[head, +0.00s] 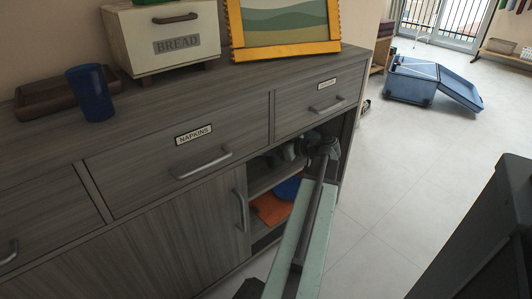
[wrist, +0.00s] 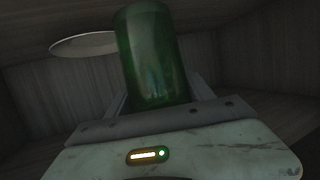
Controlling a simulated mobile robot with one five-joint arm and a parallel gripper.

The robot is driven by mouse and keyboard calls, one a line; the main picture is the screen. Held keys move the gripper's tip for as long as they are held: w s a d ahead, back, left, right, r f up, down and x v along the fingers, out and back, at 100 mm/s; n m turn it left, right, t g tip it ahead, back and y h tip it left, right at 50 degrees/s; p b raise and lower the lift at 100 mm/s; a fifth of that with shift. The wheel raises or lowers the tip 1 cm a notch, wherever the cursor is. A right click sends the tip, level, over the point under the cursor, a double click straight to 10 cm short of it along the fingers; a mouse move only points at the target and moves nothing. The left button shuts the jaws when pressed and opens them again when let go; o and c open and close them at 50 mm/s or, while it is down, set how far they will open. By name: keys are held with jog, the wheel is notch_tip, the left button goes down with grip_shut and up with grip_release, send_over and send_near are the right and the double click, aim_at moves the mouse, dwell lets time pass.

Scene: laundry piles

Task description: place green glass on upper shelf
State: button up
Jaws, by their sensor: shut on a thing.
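The green glass (wrist: 150,55) stands nearly upright in the middle of the wrist view. My gripper (wrist: 158,95) is shut on its lower part, with a finger on each side. In the head view my gripper (head: 318,148) reaches into the open right part of the grey sideboard (head: 140,215), at the level of the upper shelf (head: 266,180). The glass cannot be made out clearly there. Whether its base touches the shelf is hidden by my gripper in the wrist view.
A pale round plate (wrist: 84,43) is left of the glass in the compartment. Orange cloth (head: 270,209) and a blue thing (head: 287,188) lie below the upper shelf. A blue cup (head: 90,92) and bread box (head: 168,38) stand on top.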

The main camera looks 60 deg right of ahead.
jog(key=f+b, duration=0.2)
jog(key=w+f+b, duration=0.1)
jog(key=f+b, duration=0.1)
jog(key=shift+w, duration=0.1)
jog(key=shift+r, duration=0.25)
jog(key=o, duration=1.6)
jog(key=shift+c, duration=0.2)
jog(key=shift+p, duration=0.3)
jog(key=p+v, duration=0.3)
jog(key=v, duration=0.9)
